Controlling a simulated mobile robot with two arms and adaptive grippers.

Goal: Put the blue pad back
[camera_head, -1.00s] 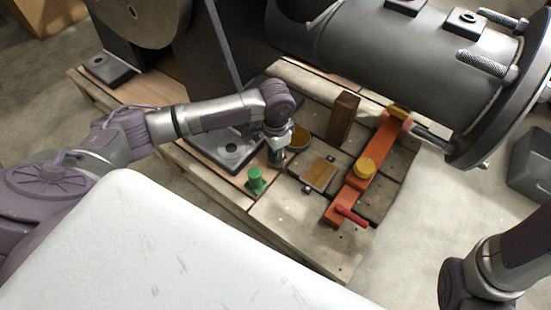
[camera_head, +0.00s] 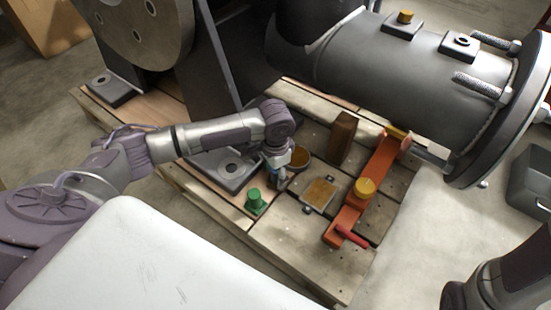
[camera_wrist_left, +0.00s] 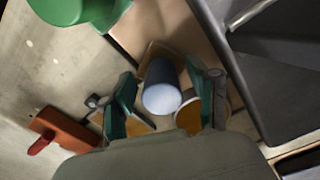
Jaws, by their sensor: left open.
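The blue pad (camera_wrist_left: 162,88) appears as a short blue-grey cylinder with a pale round end face in the left wrist view. My left gripper (camera_wrist_left: 164,97) is open, with one dark green finger on each side of it. Gaps show between the fingers and the pad, and I cannot tell whether they touch it. In the head view my left gripper (camera_head: 279,182) points down just above the wooden pallet (camera_head: 290,235), between the green knob (camera_head: 254,200) and a round brown dish (camera_head: 299,158). The pad is mostly hidden there. My right gripper is out of view.
An orange bar (camera_head: 376,165) with a yellow knob (camera_head: 365,187) and red handle (camera_head: 352,236) lies to the right. A wooden block (camera_head: 341,138) stands behind. A brown square plate (camera_head: 319,194) lies close by. The grey casing (camera_head: 385,75) overhangs the back. The pallet's front is clear.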

